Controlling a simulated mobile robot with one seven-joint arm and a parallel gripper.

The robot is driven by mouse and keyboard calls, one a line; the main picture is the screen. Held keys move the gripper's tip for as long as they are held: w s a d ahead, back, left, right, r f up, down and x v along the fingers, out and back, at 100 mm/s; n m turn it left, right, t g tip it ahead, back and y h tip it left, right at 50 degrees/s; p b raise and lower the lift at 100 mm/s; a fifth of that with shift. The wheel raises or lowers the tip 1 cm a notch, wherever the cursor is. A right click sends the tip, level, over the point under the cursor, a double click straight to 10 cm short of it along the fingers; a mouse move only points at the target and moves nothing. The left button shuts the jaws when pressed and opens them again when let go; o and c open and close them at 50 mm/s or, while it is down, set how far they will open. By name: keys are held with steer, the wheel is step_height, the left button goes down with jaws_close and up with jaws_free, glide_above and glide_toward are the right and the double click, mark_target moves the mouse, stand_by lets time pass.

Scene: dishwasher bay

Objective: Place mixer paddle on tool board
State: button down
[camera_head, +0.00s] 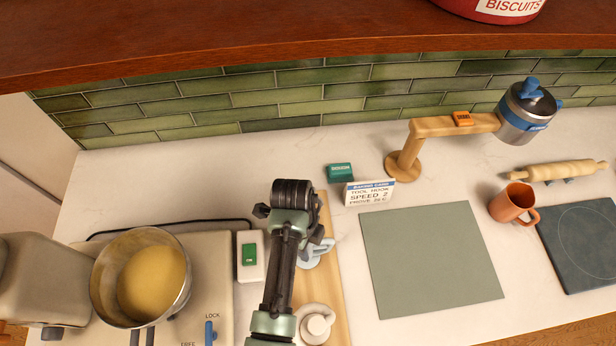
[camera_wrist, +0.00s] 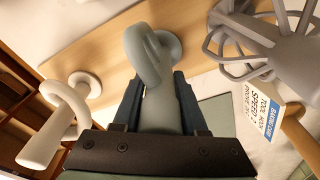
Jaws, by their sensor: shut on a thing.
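The tool board (camera_head: 334,295) is a narrow wooden strip right of the mixer; it also shows in the wrist view (camera_wrist: 105,45). My gripper (camera_wrist: 158,92) points down over it and is shut on a grey-blue looped tool, which I take for the mixer paddle (camera_wrist: 150,60). The paddle shows partly beside my gripper in the head view (camera_head: 314,256). Its looped end is over a round disc on the board; whether they touch is unclear. A pale hook (camera_wrist: 62,120) is on the board to the left in the wrist view, and a grey whisk (camera_wrist: 265,45) is to the right.
The mixer's steel bowl (camera_head: 140,278) with yellow contents and a white box (camera_head: 250,256) stand left of the board. A card (camera_head: 369,193), a small green box (camera_head: 340,172), a flat green mat (camera_head: 430,260) and an orange mug (camera_head: 513,204) are to the right.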

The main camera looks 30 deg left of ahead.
steer(key=shift+c, duration=2.2)
jaws_free()
steer(key=shift+f, duration=0.1)
steer(key=r, duration=0.3)
steer(key=a+r, duration=0.1)
steer(key=r, duration=0.7)
steer(key=shift+a+r, duration=0.1)
steer(key=shift+a, duration=0.05)
steer(key=shift+r+p, duration=0.4)
steer(key=shift+r, duration=0.15)
